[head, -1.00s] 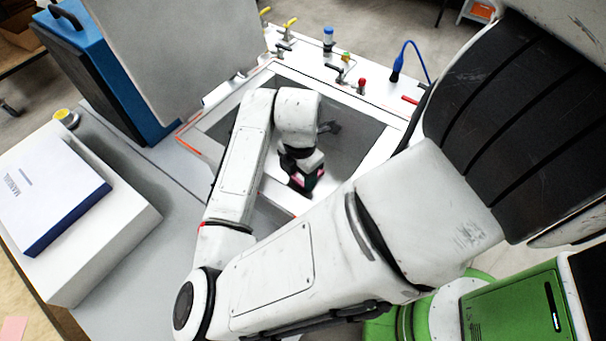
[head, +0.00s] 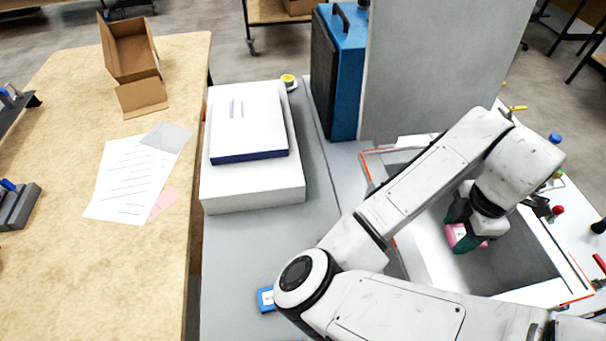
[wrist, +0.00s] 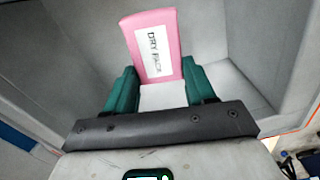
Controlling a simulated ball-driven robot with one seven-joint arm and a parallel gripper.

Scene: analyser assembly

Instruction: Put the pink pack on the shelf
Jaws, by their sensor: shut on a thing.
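The pink pack (wrist: 155,45) has a white label reading "DRY PACK" and stands out between the green fingers of my gripper (wrist: 160,88) in the wrist view. My gripper is shut on it. In the head view the pink pack (head: 455,235) shows at the tip of my gripper (head: 462,236). It is over the grey open bay of the white analyser (head: 535,293). I cannot tell whether the pack touches the bay's floor. No shelf can be clearly made out.
A white box with a manual (head: 248,125) on it stands on the grey bench left of the bay. A blue case (head: 345,85) and an upright grey panel (head: 435,70) stand behind. A wooden table (head: 150,260) holds papers and an open cardboard box (head: 130,50).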

